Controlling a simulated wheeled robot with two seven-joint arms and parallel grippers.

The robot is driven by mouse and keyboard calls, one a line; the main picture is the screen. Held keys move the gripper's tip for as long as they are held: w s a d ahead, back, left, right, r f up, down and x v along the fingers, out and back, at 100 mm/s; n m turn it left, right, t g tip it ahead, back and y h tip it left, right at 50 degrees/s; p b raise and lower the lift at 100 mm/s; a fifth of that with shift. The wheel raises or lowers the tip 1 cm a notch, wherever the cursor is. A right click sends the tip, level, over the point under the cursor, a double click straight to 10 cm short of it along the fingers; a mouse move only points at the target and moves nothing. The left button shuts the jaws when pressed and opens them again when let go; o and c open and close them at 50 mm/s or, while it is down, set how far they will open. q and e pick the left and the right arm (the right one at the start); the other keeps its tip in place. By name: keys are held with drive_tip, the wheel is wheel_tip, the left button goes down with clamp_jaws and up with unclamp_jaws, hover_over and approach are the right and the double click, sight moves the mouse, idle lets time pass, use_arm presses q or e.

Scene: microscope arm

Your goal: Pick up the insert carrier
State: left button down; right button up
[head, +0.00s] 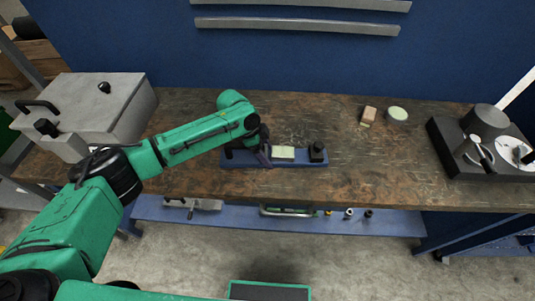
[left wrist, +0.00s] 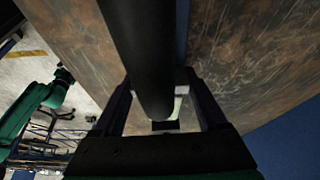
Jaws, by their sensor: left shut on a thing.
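The long blue piece that looks like the insert carrier (head: 300,163) lies on the workbench in the head view. It bears a pale green block (head: 283,152) near its middle and a black knob-like part (head: 317,152) at its right end. My left gripper (head: 265,157) is at its left part, just left of the pale block. In the left wrist view, a thick black rod (left wrist: 150,60) stands between the fingers of my left gripper (left wrist: 160,100). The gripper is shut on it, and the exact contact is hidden. My right gripper is not in view.
The workbench (head: 220,185) has clear room in front of the carrier. A grey metal box (head: 95,100) stands at the left. A small wooden block (head: 369,115) and a pale round piece (head: 397,113) lie behind right. A black tray (head: 450,160) with metal parts is at the right.

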use_arm(q)
wheel_tip(320, 180, up, 20)
drive_tip(key=b, duration=0.3)
drive_tip(key=shift+f+b, duration=2.8)
drive_tip(key=shift+f, duration=6.6)
drive_tip(key=shift+f, duration=0.55)
drive_tip(key=shift+s+f, duration=0.1)
drive_tip(key=shift+f, duration=0.05)
